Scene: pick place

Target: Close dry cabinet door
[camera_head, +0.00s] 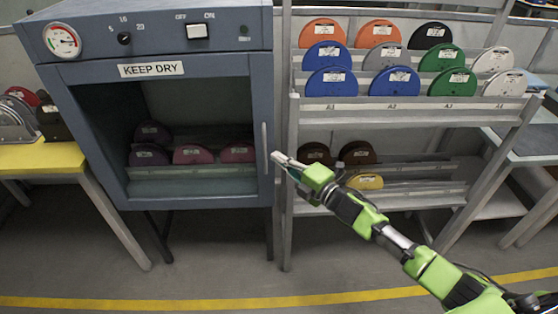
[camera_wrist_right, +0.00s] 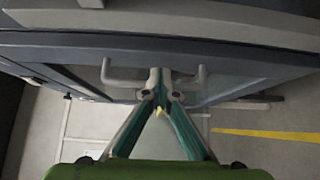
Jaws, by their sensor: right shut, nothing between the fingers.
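The dry cabinet (camera_head: 150,20) is blue-grey, with a KEEP DRY label, at the left of the head view. Its framed front door (camera_head: 258,110) lies roughly in line with the cabinet body; I cannot tell if it is fully closed. The vertical door handle (camera_head: 264,148) is on the right side. My right gripper (camera_head: 275,157) is shut and empty, just right of the handle. In the wrist view its fingertips (camera_wrist_right: 161,80) meet in front of the handle (camera_wrist_right: 122,84), overlapping its middle; contact is unclear. My left gripper is not in view.
Purple and maroon reels (camera_head: 193,154) sit inside the cabinet. A grey shelf rack (camera_head: 420,108) with several coloured reels stands close on the right. A yellow-topped table (camera_head: 40,156) is on the left. The floor (camera_head: 210,270) in front is clear, with a yellow line.

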